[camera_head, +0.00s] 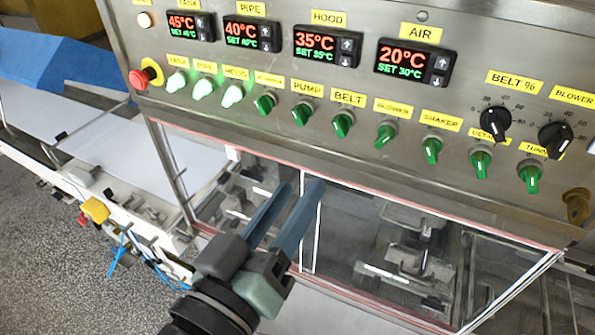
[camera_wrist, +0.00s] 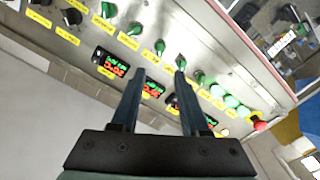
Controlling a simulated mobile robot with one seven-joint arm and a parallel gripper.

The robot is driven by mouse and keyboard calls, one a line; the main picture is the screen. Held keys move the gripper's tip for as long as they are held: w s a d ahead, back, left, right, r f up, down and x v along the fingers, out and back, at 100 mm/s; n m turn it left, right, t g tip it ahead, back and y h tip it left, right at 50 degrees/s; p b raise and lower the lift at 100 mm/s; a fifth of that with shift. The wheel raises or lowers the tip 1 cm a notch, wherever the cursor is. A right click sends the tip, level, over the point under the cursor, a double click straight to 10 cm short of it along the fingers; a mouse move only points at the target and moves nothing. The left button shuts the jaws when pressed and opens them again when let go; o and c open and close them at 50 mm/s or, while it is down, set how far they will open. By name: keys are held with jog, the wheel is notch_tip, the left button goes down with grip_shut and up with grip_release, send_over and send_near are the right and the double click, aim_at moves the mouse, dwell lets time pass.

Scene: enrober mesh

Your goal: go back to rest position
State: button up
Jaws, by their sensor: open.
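My gripper (camera_head: 291,205) is in front of the machine's glass window, below the row of switches, with its two blue-grey fingers apart and nothing between them. In the wrist view my gripper (camera_wrist: 157,72) also shows open and empty, with the control panel (camera_wrist: 215,45) beyond the fingertips. I cannot tell how far the fingertips are from the panel. The control panel (camera_head: 300,85) fills the upper part of the head view.
The panel carries temperature displays (camera_head: 328,48), green switches (camera_head: 342,124), black dials (camera_head: 495,123) and a red emergency button (camera_head: 139,79). A white belt (camera_head: 110,150) runs at the left. Grey floor (camera_head: 60,270) shows at the lower left.

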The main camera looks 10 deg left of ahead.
jog(key=w+d+r+m+t+y+b, duration=0.25)
jog(key=w+r+t+b, duration=0.2)
jog(key=b, duration=0.65)
jog(key=s+d+r+t+y+b, duration=0.2)
jog(key=s+r+t+b, duration=0.3)
jog(key=r, duration=0.3)
jog(key=shift+s+r+t+y+b, duration=0.4)
jog(key=shift+s+y+b, duration=0.15)
jog(key=shift+b, duration=0.1)
